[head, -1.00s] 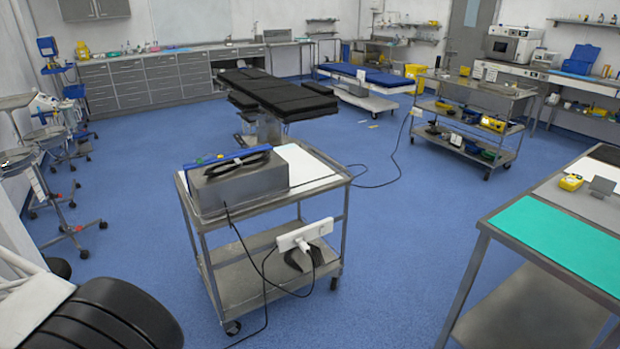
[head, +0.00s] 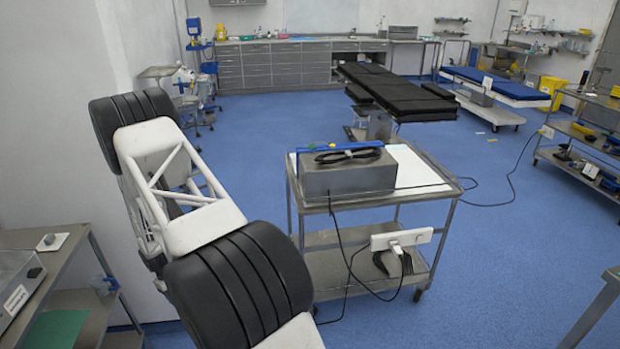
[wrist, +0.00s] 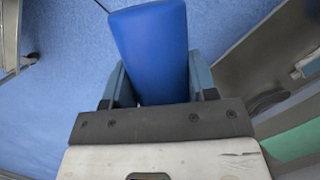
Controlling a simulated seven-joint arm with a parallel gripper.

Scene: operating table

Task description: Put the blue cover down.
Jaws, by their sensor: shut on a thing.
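The blue cover (wrist: 150,50) is a smooth, plain blue piece with a rounded far edge. It fills the upper middle of the wrist view. My gripper (wrist: 158,85) is shut on it, with one finger on each side. Blue floor shows beyond the cover, and its near end is hidden by the gripper. In the head view my arm reaches down the left side, and neither the gripper nor the held cover shows there.
A steel trolley (head: 430,178) stands in the middle, bearing a metal box (head: 350,178) with a blue bar and black cable. A grey table (head: 40,238) with a green sheet (head: 58,330) on its lower shelf is at lower left. Open floor (head: 530,250) lies to the right.

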